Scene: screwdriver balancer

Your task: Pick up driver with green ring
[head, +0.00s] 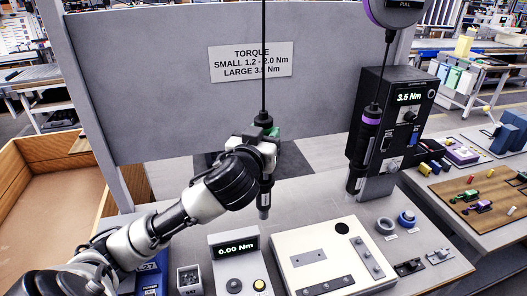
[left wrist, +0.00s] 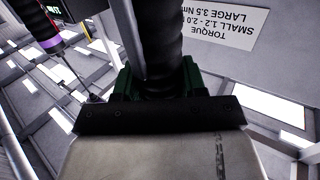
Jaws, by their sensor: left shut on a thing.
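The driver I hold (head: 264,196) is black and hangs upright from a dark cable at the middle of the head view. A bit of green shows near its top, beside my fingers. My left gripper (head: 263,150) is shut on its upper body. In the left wrist view the driver's black ribbed part (left wrist: 162,45) rises between green pieces at the jaws; I cannot tell if these are ring or finger pads. A second driver, with a purple ring (head: 368,122), hangs at the right, apart from my gripper. My right gripper is not in view.
A black controller box (head: 396,118) reading 3.5 Nm stands behind the purple driver. Below lie a cream fixture plate (head: 300,240), a 0.00 Nm tester (head: 236,262) and blue and grey rings (head: 406,219). A grey panel (head: 160,80) with a torque sign (head: 251,62) stands behind.

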